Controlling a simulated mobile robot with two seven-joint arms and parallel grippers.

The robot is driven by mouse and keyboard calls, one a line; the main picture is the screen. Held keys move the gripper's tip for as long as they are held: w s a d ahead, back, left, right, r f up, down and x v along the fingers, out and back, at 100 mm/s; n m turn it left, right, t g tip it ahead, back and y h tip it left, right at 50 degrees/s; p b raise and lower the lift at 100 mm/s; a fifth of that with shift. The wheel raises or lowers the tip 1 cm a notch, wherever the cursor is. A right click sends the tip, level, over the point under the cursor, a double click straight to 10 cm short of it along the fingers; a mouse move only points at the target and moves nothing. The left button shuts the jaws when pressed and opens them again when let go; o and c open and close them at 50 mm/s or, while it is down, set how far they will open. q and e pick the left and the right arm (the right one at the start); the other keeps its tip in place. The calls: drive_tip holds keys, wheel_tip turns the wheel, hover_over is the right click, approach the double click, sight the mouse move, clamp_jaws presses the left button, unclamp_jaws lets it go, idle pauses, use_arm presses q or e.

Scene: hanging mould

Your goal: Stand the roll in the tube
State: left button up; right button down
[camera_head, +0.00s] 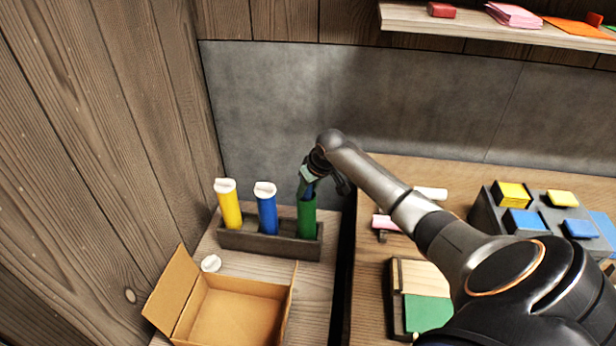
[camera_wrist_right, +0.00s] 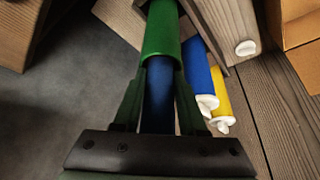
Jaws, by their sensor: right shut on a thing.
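A dark rack (camera_head: 262,241) holds a yellow tube (camera_head: 230,207), a blue tube (camera_head: 267,214) and a green tube (camera_head: 306,218) upright in a row. My right gripper (camera_head: 311,183) is above the green tube, at the right end. In the right wrist view its fingers (camera_wrist_right: 160,64) are shut on a dark blue roll (camera_wrist_right: 158,98). The roll lines up with the green tube (camera_wrist_right: 162,32), and its end meets or enters the tube's mouth. How deep it sits is hidden. My left gripper is not in view.
White pieces top the yellow and blue tubes. An open cardboard box (camera_head: 235,312) stands in front of the rack, with a small white piece (camera_head: 211,263) beside it. A dark block with coloured pads (camera_head: 512,194) is at the right. A shelf (camera_head: 470,27) hangs above.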

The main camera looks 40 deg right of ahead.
drive_tip(key=c, duration=0.7)
unclamp_jaws()
drive_tip(key=shift+s+a+f, duration=0.15)
drive_tip(key=shift+s+f, duration=0.15)
drive_tip(key=shift+f, duration=0.25)
drive_tip(key=shift+s+a+f, duration=0.1)
drive_tip(key=shift+s+f, duration=0.15)
drive_tip(key=shift+f, duration=0.25)
drive_tip(key=o, duration=0.3)
drive_tip(key=shift+r, duration=0.25)
drive_tip(key=v, duration=0.4)
drive_tip(key=w+v, duration=0.1)
drive_tip(key=v, duration=0.4)
drive_tip(key=p+v, duration=0.1)
drive_tip(key=v, duration=0.3)
drive_tip(key=shift+w+d+r, duration=0.1)
drive_tip(key=shift+d+r, duration=0.15)
drive_tip(key=shift+r, duration=0.3)
